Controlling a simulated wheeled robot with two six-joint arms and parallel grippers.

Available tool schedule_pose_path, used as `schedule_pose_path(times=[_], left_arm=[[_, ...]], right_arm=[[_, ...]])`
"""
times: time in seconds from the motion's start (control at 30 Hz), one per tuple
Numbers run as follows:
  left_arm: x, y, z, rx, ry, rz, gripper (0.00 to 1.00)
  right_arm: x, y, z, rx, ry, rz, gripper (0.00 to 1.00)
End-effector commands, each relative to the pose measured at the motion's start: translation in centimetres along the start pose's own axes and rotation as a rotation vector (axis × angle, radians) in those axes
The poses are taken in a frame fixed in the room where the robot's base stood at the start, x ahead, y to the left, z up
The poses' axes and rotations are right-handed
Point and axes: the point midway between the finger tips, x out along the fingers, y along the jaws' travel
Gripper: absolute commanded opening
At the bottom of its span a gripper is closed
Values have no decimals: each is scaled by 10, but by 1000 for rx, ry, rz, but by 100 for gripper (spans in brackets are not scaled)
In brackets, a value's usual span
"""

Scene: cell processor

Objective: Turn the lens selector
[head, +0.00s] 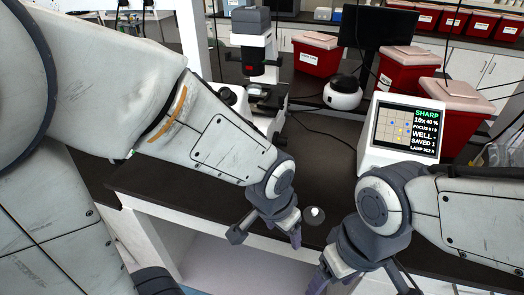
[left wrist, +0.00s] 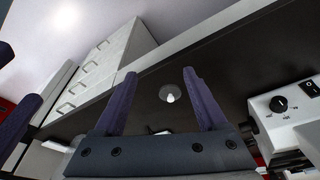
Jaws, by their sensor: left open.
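A round dark dial with a pale raised pointer, which looks like the lens selector (head: 315,214), sits on the dark bench top near its front edge. It also shows in the left wrist view (left wrist: 171,95), just beyond and between my fingertips. My left gripper (head: 268,238) is open and empty, left of the dial and apart from it. Its two purple fingers stand wide apart in the left wrist view (left wrist: 160,78). My right gripper (head: 364,285) is at the lower right, its fingers spread and partly cut off by the frame; nothing shows between them.
A white monitor box (head: 407,135) reading "SHARP, 10x" stands right of the dial. A microscope (head: 255,55) stands at the back, partly behind my left arm. Red bins (head: 318,53) line the rear. A white unit with a black knob (left wrist: 279,104) is at right in the wrist view.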

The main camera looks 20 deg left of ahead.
Motion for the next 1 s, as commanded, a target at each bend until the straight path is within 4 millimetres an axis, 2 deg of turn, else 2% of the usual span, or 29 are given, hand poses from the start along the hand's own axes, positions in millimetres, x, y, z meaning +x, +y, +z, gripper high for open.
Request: schedule_pose_path(times=[0.03, 0.1, 0.2, 0.33, 0.5, 0.7, 0.87, 1.0], left_arm=[[7, -22, -17, -44, 39, -27, 74], [21, -52, -40, -86, 127, -60, 74], [39, -94, -65, -143, 254, -93, 74], [55, -145, -81, -216, 421, -120, 74], [60, -199, -80, -329, 648, -138, 74], [51, -235, -65, -448, 859, -154, 74], [44, -246, -58, -493, 944, -165, 74], [48, -249, -59, -496, 962, -167, 74]], right_arm=[[-14, -1, -1, 0, 0, 0, 74], [-24, -2, -2, 0, 1, 0, 74], [-37, -3, -2, 1, 1, 0, 74], [-54, -4, -3, 1, 1, 0, 74], [-74, -5, -4, 2, 1, 0, 74], [-88, -6, -5, 2, 1, 0, 74], [-90, -7, -5, 2, 0, 0, 74], [-81, -6, -4, 2, 0, 0, 74]])
